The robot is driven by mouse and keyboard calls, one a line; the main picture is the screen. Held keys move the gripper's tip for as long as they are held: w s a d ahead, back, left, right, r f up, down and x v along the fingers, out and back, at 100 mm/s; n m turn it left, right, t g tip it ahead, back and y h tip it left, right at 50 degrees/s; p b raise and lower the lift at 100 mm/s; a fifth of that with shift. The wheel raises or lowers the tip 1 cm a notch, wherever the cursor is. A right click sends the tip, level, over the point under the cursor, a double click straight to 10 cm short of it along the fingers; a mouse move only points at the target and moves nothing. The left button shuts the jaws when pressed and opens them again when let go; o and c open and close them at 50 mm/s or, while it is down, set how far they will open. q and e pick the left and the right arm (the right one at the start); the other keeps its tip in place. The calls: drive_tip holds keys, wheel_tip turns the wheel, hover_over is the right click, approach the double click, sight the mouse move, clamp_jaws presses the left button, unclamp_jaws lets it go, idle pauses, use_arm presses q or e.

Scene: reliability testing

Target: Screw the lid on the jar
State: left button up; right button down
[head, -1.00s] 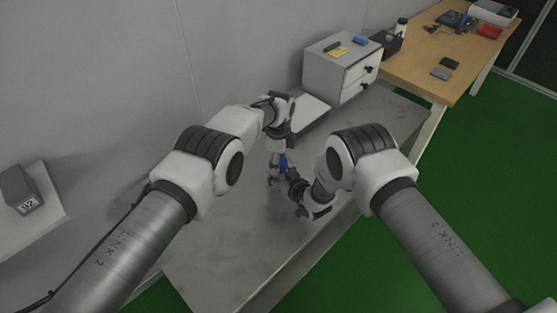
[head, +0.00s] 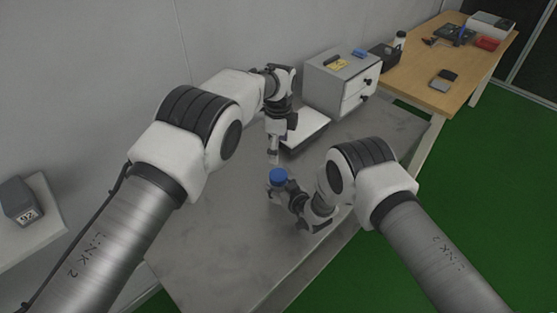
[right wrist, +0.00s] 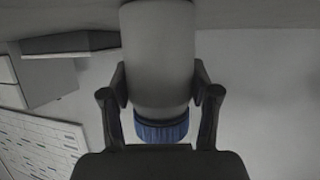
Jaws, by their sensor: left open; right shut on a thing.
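The jar (right wrist: 158,60) shows in the right wrist view as a pale grey cylinder with the blue lid (right wrist: 160,132) at its end. In the head view the blue lid (head: 278,174) sits at the top of the jar, whose body is mostly hidden there. My right gripper (head: 283,190) is shut on the jar; its two fingers (right wrist: 160,88) press the sides close to the lid. My left gripper (head: 273,157) is open just above the lid and apart from it. How tightly the lid sits cannot be told.
The grey table (head: 205,235) is mostly clear. A white drawer cabinet (head: 328,85) stands at its back right, with a pale flat panel (head: 308,128) in front, near my left gripper. A wooden table (head: 425,85) with several small items lies beyond.

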use_arm(q)
drive_tip(key=shift+r, duration=0.5)
use_arm(e)
drive_tip(key=shift+c, duration=1)
unclamp_jaws()
drive_tip(key=v, duration=1.2)
